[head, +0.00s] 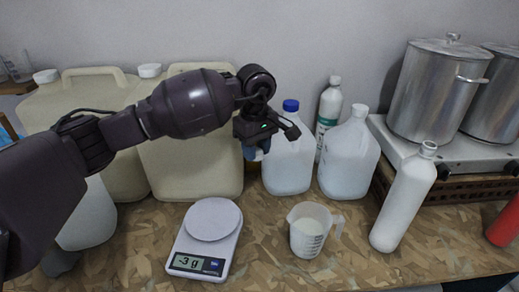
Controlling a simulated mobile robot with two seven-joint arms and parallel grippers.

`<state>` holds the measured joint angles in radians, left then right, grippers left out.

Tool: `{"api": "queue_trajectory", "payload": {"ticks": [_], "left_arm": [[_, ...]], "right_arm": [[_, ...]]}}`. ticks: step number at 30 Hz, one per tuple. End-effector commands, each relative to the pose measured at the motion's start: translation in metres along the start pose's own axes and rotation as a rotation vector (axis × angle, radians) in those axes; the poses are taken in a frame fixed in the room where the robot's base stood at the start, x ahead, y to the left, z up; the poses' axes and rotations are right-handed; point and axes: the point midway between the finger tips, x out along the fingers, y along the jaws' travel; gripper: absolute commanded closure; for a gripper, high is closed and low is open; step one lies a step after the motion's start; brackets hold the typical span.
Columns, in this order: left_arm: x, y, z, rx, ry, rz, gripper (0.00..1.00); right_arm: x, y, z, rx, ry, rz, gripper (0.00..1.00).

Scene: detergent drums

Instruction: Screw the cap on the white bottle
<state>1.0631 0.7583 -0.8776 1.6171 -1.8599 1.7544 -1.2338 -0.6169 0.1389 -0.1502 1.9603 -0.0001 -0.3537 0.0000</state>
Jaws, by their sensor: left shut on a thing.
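The white bottle (404,205) stands at the right front of the table, leaning a little in the picture. Its narrow neck shows at the top with a pale rim, and I see no separate cap on it. My left gripper (256,148) is well to the left of the bottle, above the table and in front of the jugs. It points down and is shut on a small bluish thing, mostly hidden by the fingers; I cannot tell whether this is the cap. My right gripper is not in view.
A scale (207,238) reading -3 g and a measuring cup (310,230) stand in front. A blue-capped jug (287,167), a white-capped jug (348,160) and a labelled bottle (329,108) stand behind. Large beige canisters (190,165) are left, steel pots (437,95) right. A red object (505,225) is at the right edge.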

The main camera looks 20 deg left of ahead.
Motion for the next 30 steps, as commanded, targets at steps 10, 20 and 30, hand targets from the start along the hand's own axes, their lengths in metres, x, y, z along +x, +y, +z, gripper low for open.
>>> {"api": "queue_trajectory", "payload": {"ticks": [10, 20, 30], "left_arm": [[0.057, -0.054, 0.008, 0.426, 0.008, -0.004, 0.87], [0.102, -0.112, 0.026, 0.885, 0.001, -0.002, 0.87], [0.107, -0.12, 0.029, 0.959, 0.0, 0.0, 0.87]], "right_arm": [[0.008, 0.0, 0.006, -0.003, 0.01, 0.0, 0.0], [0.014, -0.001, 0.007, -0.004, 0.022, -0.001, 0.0], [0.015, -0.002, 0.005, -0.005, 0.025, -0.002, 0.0]]}}
